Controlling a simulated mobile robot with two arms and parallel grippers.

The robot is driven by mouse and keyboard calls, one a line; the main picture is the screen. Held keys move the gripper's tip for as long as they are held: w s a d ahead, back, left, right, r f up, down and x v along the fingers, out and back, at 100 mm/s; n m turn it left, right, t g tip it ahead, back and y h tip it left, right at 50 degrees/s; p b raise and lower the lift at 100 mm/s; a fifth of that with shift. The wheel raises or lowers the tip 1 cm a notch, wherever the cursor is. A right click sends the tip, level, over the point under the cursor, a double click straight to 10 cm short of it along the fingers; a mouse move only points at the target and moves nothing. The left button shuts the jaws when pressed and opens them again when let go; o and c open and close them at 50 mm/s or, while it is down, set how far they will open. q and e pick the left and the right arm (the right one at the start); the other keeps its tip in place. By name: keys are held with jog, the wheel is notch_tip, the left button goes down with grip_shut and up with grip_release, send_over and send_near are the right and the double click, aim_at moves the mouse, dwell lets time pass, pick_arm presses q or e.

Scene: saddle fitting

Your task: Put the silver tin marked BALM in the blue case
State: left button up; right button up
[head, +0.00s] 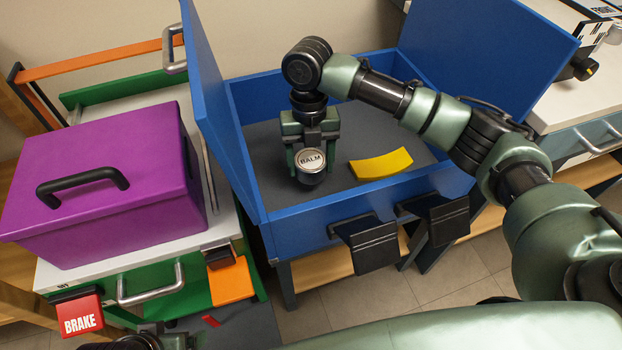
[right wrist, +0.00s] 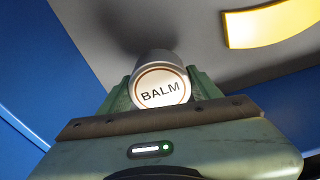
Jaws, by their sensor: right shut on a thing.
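The silver tin marked BALM (head: 311,166) is inside the open blue case (head: 350,212), over the left part of its grey floor. My right gripper (head: 311,160) reaches down into the case and is shut on the tin. In the right wrist view the tin (right wrist: 160,86) sits between the fingers with its BALM label facing the camera. A dark shadow lies on the floor beside it; I cannot tell whether the tin touches the floor.
A yellow curved piece (head: 381,164) lies on the case floor right of the tin. The case's blue lid panels (head: 490,50) stand open at left and right. A closed purple box (head: 110,190) with a black handle stands on the left cabinet. Black latches (head: 368,240) hang at the case's front.

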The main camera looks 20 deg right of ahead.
aim_at(311, 187)
notch_tip(311, 187, down, 5)
jog(key=shift+f+b, duration=0.1)
jog(key=shift+b, duration=0.6)
jog(key=shift+f, duration=0.25)
pick_arm(q)
jog(key=shift+w+d+f, duration=0.15)
jog(key=shift+w+f, duration=0.3)
jog(key=shift+f, duration=0.1)
pick_arm(e)
jog(key=shift+r, duration=0.1)
jog(key=o, duration=1.6)
